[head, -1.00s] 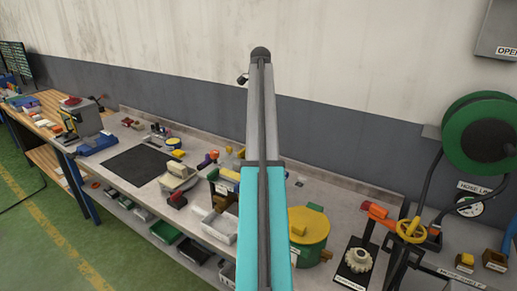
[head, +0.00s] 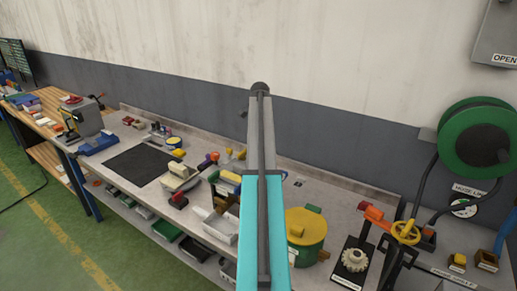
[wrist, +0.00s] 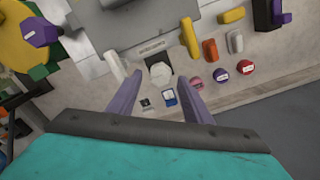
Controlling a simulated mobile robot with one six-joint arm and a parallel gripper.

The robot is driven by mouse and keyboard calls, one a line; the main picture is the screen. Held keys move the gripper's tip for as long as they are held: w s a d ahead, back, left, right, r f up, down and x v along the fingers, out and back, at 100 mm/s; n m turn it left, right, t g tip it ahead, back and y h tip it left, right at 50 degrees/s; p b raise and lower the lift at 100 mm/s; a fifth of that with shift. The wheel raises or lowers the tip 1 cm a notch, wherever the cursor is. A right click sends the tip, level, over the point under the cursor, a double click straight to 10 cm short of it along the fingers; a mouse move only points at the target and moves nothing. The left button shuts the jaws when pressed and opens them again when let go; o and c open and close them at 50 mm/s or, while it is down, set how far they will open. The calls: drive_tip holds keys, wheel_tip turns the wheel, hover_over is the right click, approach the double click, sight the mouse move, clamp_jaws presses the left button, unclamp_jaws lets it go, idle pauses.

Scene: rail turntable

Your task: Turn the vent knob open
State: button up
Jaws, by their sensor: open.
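My gripper (wrist: 158,98) is open in the wrist view, its two purple fingers apart with nothing between them. A purple hexagonal knob-like piece (wrist: 40,32) with a white label sits by a yellow round part (wrist: 17,42) at the upper left, away from the fingers. I cannot read its label, nor tell which piece is the vent knob. In the head view my arm hides most of my gripper.
Labelled round discs (wrist: 220,75) lie right of the fingers. The bench holds a green drum (head: 306,245) with a yellow lid, a white gear (head: 354,260) and a yellow handwheel (head: 405,232). A green hose reel (head: 474,140) hangs on the wall. The dark mat (head: 140,165) is clear.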

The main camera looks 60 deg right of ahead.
drive_tip(key=shift+f, duration=0.7)
